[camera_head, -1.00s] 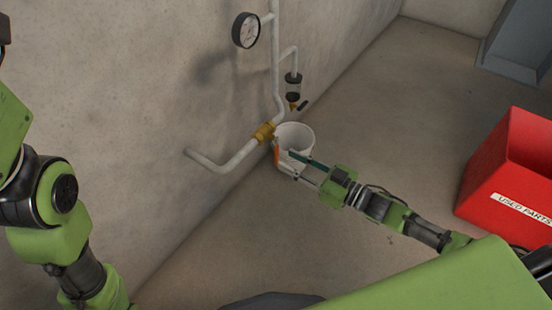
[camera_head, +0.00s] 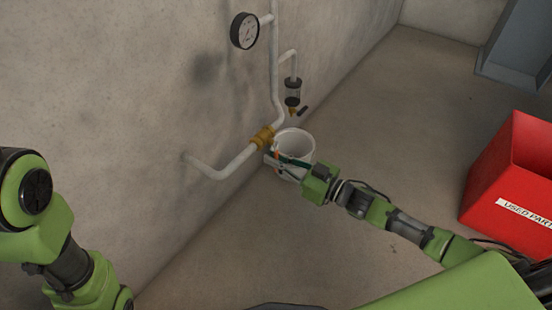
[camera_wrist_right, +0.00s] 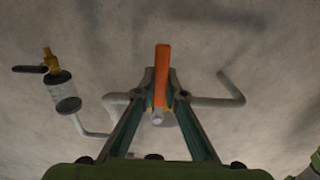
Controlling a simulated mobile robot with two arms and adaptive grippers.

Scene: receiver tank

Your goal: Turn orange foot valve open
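The orange foot valve's handle (camera_wrist_right: 162,62) stands straight up in the right wrist view, crossing the grey pipe's line. In the head view a small piece of it (camera_head: 275,152) shows beside the brass valve body (camera_head: 262,138) on the low wall pipe. My right gripper (camera_wrist_right: 161,78) has its two fingertips close on either side of the handle, nearly filling the gap, and looks shut on it. In the head view my right gripper (camera_head: 279,158) reaches in front of the white bucket; its fingertips partly hide the handle. My left gripper is out of view.
The white bucket (camera_head: 298,140) stands on the floor behind my right fingers. A pressure gauge (camera_head: 244,31) and a filter bowl (camera_head: 292,92) are on the piping above. A red used-parts bin (camera_head: 505,185) stands at the right. Floor between is clear.

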